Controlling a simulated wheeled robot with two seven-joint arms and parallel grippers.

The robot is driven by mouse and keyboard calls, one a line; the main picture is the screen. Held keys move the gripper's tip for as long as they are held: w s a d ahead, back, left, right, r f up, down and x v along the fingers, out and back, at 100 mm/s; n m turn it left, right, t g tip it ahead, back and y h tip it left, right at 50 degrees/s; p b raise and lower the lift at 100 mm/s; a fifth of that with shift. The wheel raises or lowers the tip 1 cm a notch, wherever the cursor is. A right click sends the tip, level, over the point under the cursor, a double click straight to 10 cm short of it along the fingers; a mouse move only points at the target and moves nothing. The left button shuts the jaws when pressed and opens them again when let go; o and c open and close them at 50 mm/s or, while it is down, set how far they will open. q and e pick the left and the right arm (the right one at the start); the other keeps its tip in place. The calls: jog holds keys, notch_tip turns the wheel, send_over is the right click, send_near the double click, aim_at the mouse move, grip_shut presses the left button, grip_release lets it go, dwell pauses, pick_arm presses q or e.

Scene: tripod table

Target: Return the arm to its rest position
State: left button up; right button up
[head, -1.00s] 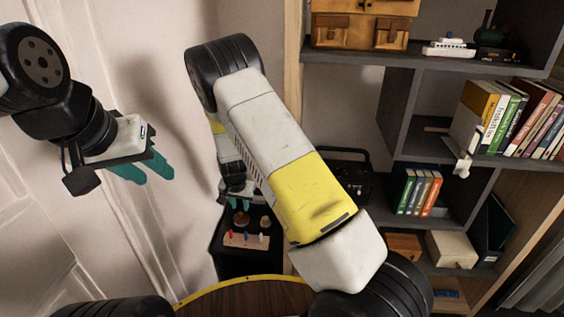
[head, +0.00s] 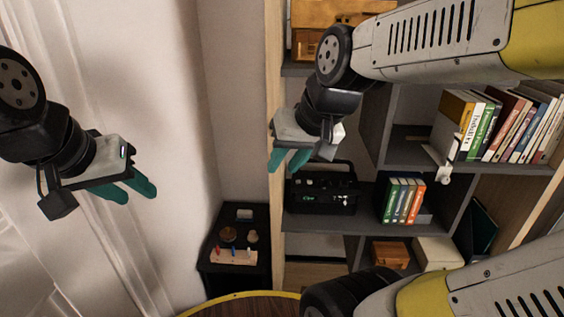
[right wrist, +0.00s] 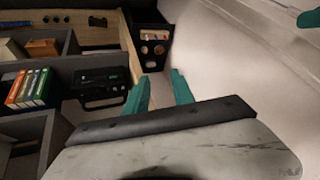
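My right gripper (head: 289,160) is raised in front of the shelf unit in the head view, with teal fingers pointing down and left. In the right wrist view its two teal fingers (right wrist: 163,90) stand apart with nothing between them. My left gripper (head: 128,190) hangs at the left of the head view in front of the pale wall. Its two teal fingers are apart, and no object shows between them.
The shelf unit (head: 376,120) holds books (head: 502,125), a black radio-like box (head: 322,190) and other boxes. A small black stand (head: 236,268) with small items is in the corner. A round wooden table (head: 245,306) shows at the bottom edge. Free air surrounds both grippers.

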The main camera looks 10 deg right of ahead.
jog(key=shift+s+d+r+h, duration=0.15)
jog(key=shift+s+d, duration=0.15)
jog(key=shift+s, duration=0.55)
jog(key=shift+s+d+f+h, duration=0.15)
jog(key=shift+s+d, duration=0.1)
jog(key=shift+s, duration=0.55)
jog(key=shift+r, duration=0.15)
dwell(0.6)
